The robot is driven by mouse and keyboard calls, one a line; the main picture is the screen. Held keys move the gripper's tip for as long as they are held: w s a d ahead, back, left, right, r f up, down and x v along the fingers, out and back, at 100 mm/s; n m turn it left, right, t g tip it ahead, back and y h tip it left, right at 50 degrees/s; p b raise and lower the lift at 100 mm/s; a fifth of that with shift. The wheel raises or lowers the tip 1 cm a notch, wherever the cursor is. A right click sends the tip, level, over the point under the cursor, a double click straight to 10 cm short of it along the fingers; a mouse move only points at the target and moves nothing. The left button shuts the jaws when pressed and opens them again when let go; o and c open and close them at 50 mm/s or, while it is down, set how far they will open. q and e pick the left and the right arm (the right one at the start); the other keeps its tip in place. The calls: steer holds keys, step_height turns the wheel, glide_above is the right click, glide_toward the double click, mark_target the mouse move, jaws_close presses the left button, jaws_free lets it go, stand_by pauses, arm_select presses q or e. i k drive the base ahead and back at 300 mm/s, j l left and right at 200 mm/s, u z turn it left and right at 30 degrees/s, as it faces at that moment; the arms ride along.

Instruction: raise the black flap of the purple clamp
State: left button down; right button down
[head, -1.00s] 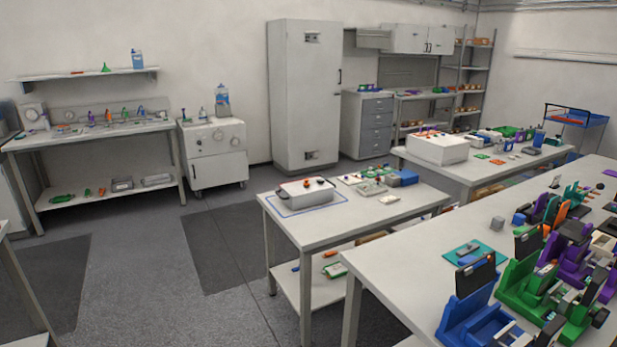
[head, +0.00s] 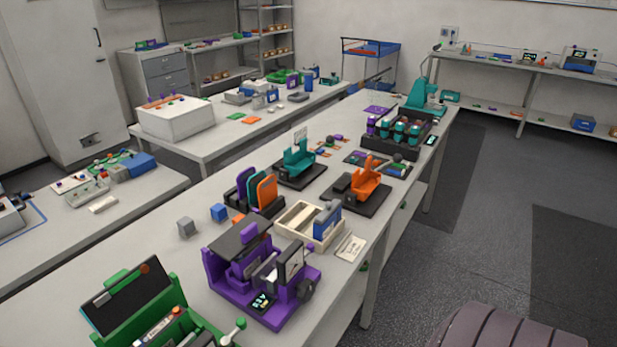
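The purple clamp (head: 226,284) stands on the near end of the long white table in the head view. Its black flap (head: 236,243) is a dark flat panel over the clamp's back left part, lying low and slightly sloped. A small dark display panel (head: 264,301) sits on its front, and a dark knob (head: 306,290) on its right side. An upright plate stands at its right. Neither of my grippers is in view.
A green clamp (head: 171,302) with its dark flap tilted up stands close on the left, cut by the lower edge. A wooden tray (head: 296,222), colored racks and several devices stand behind. Open floor (head: 450,265) lies right of the table (head: 342,277).

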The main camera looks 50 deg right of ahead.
mark_target(233, 244)
steer(key=l, duration=1.75)
